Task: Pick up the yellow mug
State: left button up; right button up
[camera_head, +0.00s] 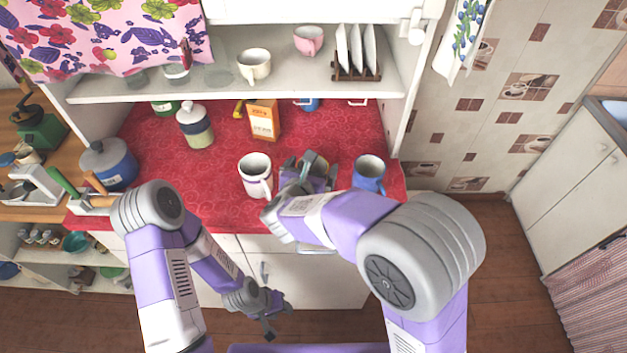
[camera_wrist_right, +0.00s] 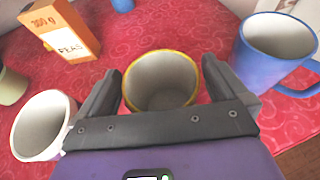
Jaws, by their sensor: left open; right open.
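The yellow mug (camera_wrist_right: 188,62) stands upright on the red counter in the right wrist view. I see its yellow rim and pale inside. My right gripper (camera_wrist_right: 162,72) is open, with one finger on each side of the mug. I cannot tell whether the fingers touch it. In the head view my right gripper (camera_head: 308,168) is over the counter's front part and mostly hides the mug. My left gripper (camera_head: 277,321) is open and empty, low in front of the counter.
A white mug (camera_head: 256,182) stands left of my right gripper and a blue mug (camera_head: 369,170) stands right of it, both close. An orange peas box (camera_head: 264,120) and a jar (camera_head: 195,128) stand behind. A blue pot (camera_head: 110,165) is at the left.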

jog(key=shift+c, duration=0.5)
jog(key=c, duration=0.9)
jog(key=shift+c, duration=0.3)
jog(key=shift+r, duration=0.1)
